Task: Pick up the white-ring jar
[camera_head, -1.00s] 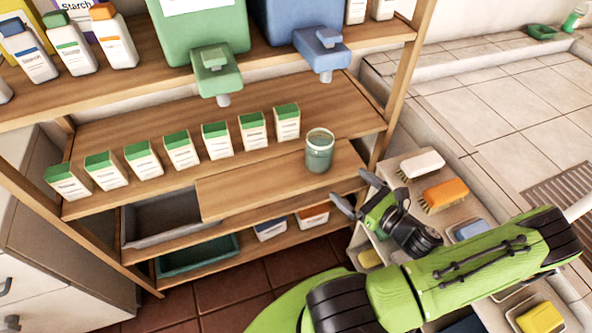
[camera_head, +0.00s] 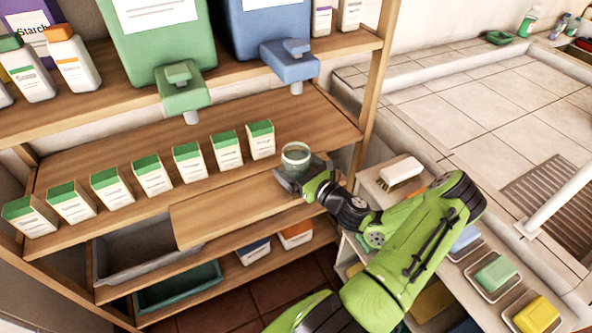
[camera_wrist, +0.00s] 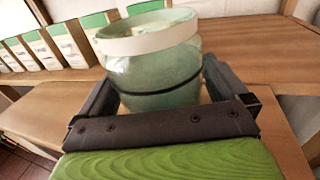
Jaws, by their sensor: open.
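The white-ring jar (camera_head: 296,156) is a translucent green jar with a white ring at its rim. It stands upright on the pull-out wooden board of the middle shelf. In the wrist view the jar (camera_wrist: 153,62) fills the space between my fingers, with a dark band around its body. My gripper (camera_head: 292,180) is open, with one finger on each side of the jar. Whether the fingers touch the jar cannot be told. The jar's base is hidden behind my gripper in both views.
A row of several green-topped boxes (camera_head: 152,175) stands left of the jar. A green dispenser (camera_head: 181,88) and a blue dispenser (camera_head: 289,62) overhang from the shelf above. A shelf post (camera_head: 371,95) rises right of the jar. A side shelf holds brushes and soaps, including a white brush (camera_head: 401,172).

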